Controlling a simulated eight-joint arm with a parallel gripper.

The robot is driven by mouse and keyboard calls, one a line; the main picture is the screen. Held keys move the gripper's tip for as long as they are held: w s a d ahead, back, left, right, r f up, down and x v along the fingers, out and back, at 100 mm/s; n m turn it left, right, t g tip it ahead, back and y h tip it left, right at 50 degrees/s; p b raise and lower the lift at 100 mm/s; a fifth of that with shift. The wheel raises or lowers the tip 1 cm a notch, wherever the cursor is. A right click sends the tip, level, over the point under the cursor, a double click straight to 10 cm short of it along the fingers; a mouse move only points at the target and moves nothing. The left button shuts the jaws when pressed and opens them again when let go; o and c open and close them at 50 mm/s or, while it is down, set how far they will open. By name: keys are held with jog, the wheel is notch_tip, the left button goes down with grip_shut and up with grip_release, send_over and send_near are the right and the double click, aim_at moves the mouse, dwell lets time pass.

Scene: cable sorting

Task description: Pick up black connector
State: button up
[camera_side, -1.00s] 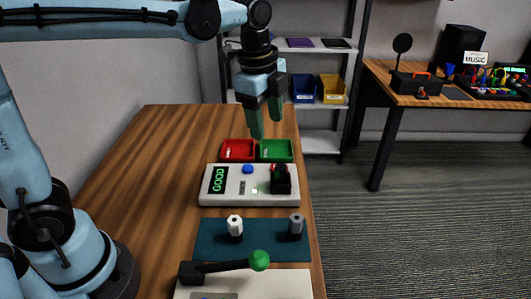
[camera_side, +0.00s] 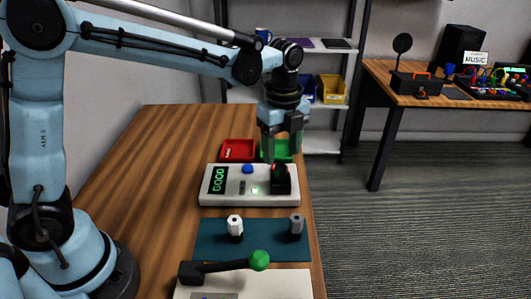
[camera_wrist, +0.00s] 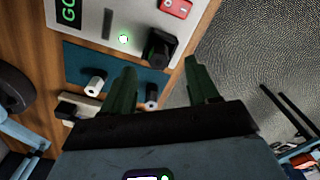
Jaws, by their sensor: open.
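A dark connector with a grey top (camera_side: 296,225) stands upright on the right of the teal mat (camera_side: 265,247). It also shows in the wrist view (camera_wrist: 151,92), just beside my left finger. A white connector (camera_side: 235,226) stands on the left of the mat and shows in the wrist view (camera_wrist: 95,85). My gripper (camera_side: 283,152) is open and empty, pointing down above the far right of the tester panel. In the wrist view its two green fingers (camera_wrist: 160,68) are spread wide with nothing between them.
The pale tester panel (camera_side: 222,198) reads "GOOD" and carries a black block (camera_side: 281,182) close under my gripper. A green-knobbed lever (camera_side: 259,260) stands in front of the mat. The table's right edge is close.

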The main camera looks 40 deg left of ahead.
aim_at(281, 166)
jog(key=shift+s+d+f, duration=0.1)
jog(key=shift+s+f, duration=0.05)
jog(key=shift+f, duration=2.5)
grip_shut()
